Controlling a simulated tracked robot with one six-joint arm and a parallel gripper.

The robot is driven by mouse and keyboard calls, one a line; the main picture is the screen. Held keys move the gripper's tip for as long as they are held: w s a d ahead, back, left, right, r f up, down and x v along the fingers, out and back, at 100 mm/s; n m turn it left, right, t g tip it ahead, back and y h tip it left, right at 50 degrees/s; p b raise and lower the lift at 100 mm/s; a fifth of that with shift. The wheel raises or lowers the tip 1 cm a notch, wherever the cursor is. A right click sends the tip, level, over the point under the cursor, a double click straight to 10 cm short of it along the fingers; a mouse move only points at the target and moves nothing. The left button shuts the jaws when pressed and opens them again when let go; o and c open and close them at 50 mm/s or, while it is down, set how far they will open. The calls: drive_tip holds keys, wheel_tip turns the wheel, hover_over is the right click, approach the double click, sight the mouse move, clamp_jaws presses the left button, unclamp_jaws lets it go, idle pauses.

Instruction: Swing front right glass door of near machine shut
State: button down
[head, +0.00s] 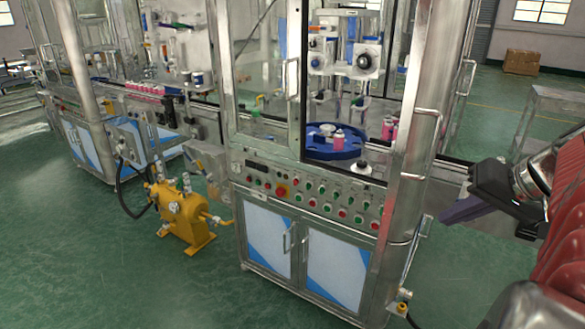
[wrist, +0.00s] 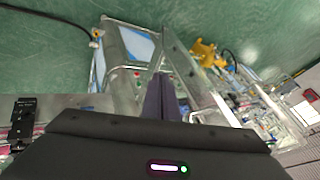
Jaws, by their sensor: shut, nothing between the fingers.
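The near machine (head: 300,192) stands in the middle of the head view. Its front right glass door (head: 428,55) stands open, swung outward and seen nearly edge-on at the right of the opening. The front left door (head: 265,65) is shut, with an upright handle. My gripper (head: 448,216) is at the right of the machine, beside the door's lower end, its fingers pointing left. The dark purple fingers (wrist: 161,92) are together and empty in the wrist view. A slanted metal frame (wrist: 192,72), likely the open door, lies just beyond them. I cannot tell whether they touch.
A control panel (head: 310,197) with several buttons runs below the opening. A blue turntable (head: 335,150) with pink cans shows inside. A yellow pump (head: 182,212) stands on the floor at the left. Green floor is clear in front.

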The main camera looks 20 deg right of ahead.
drive_tip(key=w+a+f, duration=0.3)
drive_tip(key=w+f, duration=0.4)
drive_tip(key=w, duration=0.1)
drive_tip(key=shift+w+a+f, duration=0.25)
drive_tip(key=shift+a+f, duration=0.15)
